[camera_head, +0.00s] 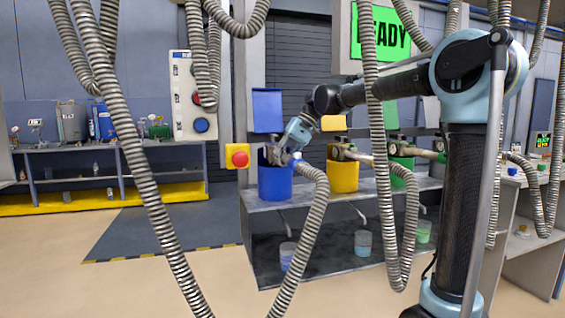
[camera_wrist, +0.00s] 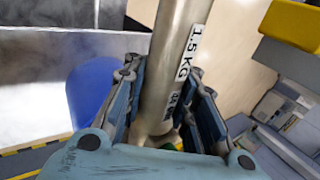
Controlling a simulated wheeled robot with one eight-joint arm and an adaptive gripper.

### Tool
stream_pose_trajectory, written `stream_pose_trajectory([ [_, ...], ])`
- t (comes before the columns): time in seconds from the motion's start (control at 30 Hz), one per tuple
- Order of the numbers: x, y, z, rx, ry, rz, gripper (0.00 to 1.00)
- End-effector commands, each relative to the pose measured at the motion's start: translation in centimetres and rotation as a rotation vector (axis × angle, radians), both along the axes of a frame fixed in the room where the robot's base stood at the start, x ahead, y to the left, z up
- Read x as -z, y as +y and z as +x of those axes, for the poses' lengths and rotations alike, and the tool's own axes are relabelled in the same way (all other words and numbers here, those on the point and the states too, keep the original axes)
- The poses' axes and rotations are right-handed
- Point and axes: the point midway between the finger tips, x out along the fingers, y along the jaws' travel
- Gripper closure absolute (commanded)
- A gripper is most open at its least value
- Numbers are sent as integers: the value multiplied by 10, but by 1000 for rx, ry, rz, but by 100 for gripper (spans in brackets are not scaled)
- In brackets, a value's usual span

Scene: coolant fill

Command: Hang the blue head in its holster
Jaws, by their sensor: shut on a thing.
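My gripper (camera_head: 283,150) is at the blue holster (camera_head: 275,184), which stands on the front of the grey bench. In the wrist view my gripper (camera_wrist: 160,115) is shut on a metal cylinder of the blue head (camera_wrist: 172,70), which carries a "1.5 KG" label. In the head view a blue collar of the blue head (camera_head: 294,162) joins a grey ribbed hose at the holster's upper right. The blue holster (camera_wrist: 92,92) shows left of the head in the wrist view. The head's lower end is hidden, so I cannot tell whether it is inside the holster.
The yellow holster (camera_head: 343,178) and green holster (camera_head: 403,168) stand to the right with brass-coloured heads at their tops. Ribbed hoses (camera_head: 148,185) hang across the view. A red button on a yellow box (camera_head: 237,156) is just left. Clear cups (camera_head: 362,242) stand on the lower shelf.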

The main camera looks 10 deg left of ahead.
Motion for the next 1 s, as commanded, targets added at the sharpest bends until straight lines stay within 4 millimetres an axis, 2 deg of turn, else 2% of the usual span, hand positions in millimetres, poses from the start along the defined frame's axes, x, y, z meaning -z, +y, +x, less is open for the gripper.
stream_pose_trajectory([
  [1.0,16,0,0,0,0,0,100],
])
